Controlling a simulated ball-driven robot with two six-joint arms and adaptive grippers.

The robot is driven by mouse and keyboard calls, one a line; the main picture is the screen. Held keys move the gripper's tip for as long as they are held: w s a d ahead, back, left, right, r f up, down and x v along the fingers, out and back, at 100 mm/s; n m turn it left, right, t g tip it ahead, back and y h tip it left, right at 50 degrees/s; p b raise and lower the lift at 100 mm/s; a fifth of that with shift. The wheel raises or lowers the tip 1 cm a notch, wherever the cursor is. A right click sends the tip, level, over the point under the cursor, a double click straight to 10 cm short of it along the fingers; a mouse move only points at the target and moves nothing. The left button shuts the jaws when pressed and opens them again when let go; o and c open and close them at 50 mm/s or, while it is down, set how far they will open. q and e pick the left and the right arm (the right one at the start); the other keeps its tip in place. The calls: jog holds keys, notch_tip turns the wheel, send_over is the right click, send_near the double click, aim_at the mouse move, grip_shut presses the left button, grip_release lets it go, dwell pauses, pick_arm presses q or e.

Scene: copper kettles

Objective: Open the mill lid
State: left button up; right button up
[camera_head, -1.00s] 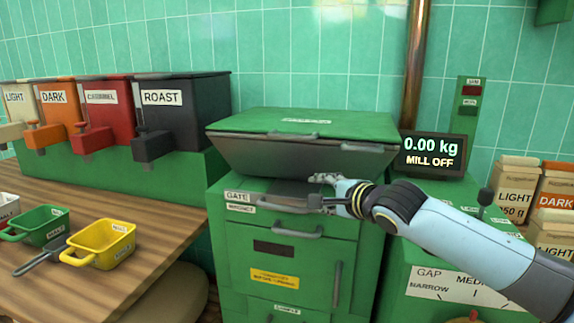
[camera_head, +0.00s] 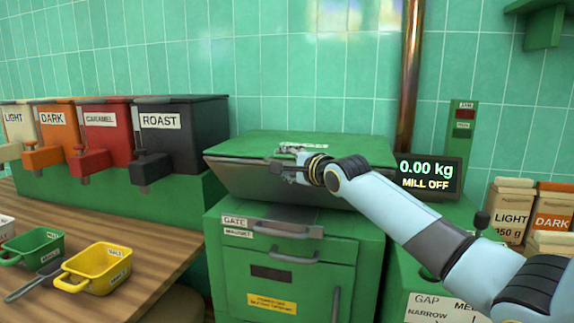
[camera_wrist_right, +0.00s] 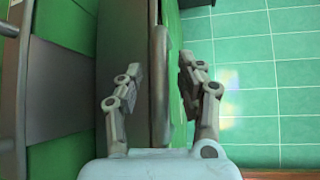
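The green mill lid (camera_head: 360,148) lies shut on top of the dark hopper (camera_head: 245,180) of the green mill. In the head view, my right gripper (camera_head: 284,161) is at the lid's front edge and covers most of the lid handle. In the right wrist view, the grey handle bar (camera_wrist_right: 160,110) runs between the two fingers of my right gripper (camera_wrist_right: 160,76). The fingers are apart, one on each side of the bar, with gaps visible. My left gripper is not in view.
Below the lid are the gate handle (camera_head: 285,229) and a drawer handle (camera_head: 290,256). A display (camera_head: 430,178) reads 0.00 kg, MILL OFF, beside the lid. A copper pipe (camera_head: 411,80) rises behind. Bins stand left; a yellow scoop (camera_head: 97,270) lies on the wooden counter.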

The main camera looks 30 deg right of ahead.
grip_shut()
dwell(0.3)
jog(key=shift+f, duration=0.1)
